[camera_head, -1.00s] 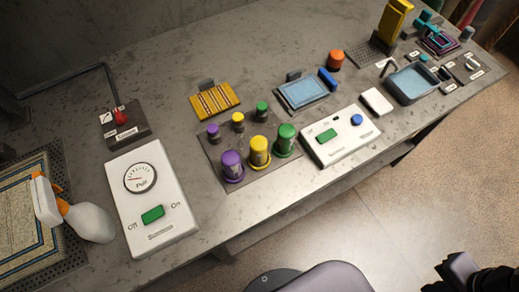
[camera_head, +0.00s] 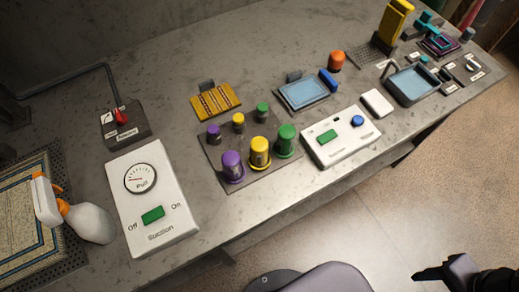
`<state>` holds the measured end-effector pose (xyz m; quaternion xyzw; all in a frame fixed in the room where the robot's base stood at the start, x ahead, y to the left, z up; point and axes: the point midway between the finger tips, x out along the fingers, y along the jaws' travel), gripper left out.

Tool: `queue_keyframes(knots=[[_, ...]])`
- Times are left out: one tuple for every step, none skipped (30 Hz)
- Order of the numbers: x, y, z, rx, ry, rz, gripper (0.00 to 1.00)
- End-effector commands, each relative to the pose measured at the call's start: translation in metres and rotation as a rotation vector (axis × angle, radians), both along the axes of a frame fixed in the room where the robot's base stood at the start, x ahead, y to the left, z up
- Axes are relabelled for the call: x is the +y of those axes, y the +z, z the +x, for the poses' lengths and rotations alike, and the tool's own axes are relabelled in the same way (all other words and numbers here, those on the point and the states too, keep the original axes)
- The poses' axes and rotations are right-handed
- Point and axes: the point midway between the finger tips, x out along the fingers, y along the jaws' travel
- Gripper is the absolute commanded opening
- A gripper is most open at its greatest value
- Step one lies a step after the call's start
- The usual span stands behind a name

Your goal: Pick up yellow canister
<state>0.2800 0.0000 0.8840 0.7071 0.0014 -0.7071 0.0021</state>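The yellow canister (camera_head: 260,153) stands upright on a dark grey mat (camera_head: 268,181), between a purple canister (camera_head: 232,166) on its left and a green canister (camera_head: 286,141) on its right. A smaller yellow piece (camera_head: 238,121) stands behind it, in a row with a small purple piece (camera_head: 214,133) and a small green piece (camera_head: 263,110). My gripper (camera_head: 428,275) shows as a dark shape at the bottom right, over the floor and well away from the canister. Whether its fingers are apart is unclear.
A white box with a gauge (camera_head: 140,216) is left of the mat. A white control box (camera_head: 341,135) is to its right. A yellow rack (camera_head: 215,101) and a blue tray (camera_head: 303,92) stand behind.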

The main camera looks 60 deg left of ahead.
Motion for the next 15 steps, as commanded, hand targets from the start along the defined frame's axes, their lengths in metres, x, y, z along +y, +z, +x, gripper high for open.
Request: queue_keyframes(knots=[[0.0,0.0,0.0,0.0,0.0,0.0,0.54],[0.0,0.0,0.0,0.0,0.0,0.0,0.54],[0.0,0.0,0.0,0.0,0.0,0.0,0.54],[0.0,0.0,0.0,0.0,0.0,0.0,0.54],[0.0,0.0,0.0,0.0,0.0,0.0,0.54],[0.0,0.0,0.0,0.0,0.001,0.0,0.54],[0.001,0.001,0.001,0.0,0.002,0.0,0.54],[0.002,0.001,0.002,-0.001,0.005,0.0,0.54],[0.005,0.003,0.004,-0.001,0.01,0.0,0.54],[0.007,0.004,0.006,-0.002,0.015,0.0,0.54],[0.01,0.006,0.009,-0.002,0.022,0.0,0.54],[0.016,0.009,0.014,-0.004,0.033,0.0,0.54],[0.022,0.012,0.018,-0.006,0.042,-0.001,0.54],[0.028,0.015,0.023,-0.008,0.054,-0.001,0.54],[0.039,0.019,0.029,-0.011,0.07,0.0,0.54]])
